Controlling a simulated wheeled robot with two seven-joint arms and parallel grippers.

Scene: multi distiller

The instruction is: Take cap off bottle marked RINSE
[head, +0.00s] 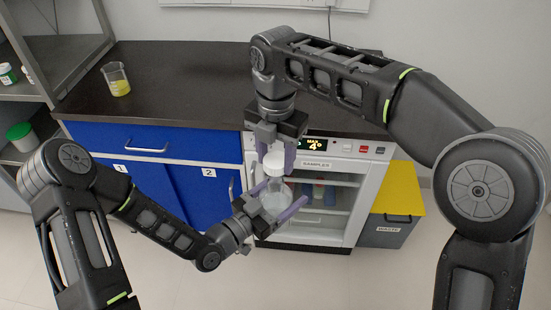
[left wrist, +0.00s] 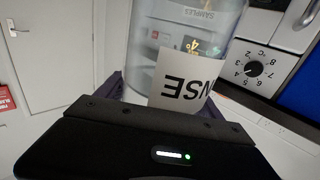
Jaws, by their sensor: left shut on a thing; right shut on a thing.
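A clear bottle (head: 275,202) is held in front of the samples fridge, roughly upright. In the left wrist view the bottle (left wrist: 178,45) carries a white label reading "NSE", upside down, with the rest of the word out of sight. My left gripper (head: 278,203), the lower one, is shut around the bottle's body. My right gripper (head: 276,153), above it, points down and is shut on the white cap (head: 273,162). The cap is directly over the bottle's mouth. I cannot tell whether cap and neck still touch.
A beaker with yellow liquid (head: 117,80) stands on the dark worktop (head: 185,75). Behind the grippers is the glass-fronted fridge (head: 340,165). A grey waste bin with a yellow lid (head: 398,190) stands right of it. Shelves (head: 40,75) are at the left.

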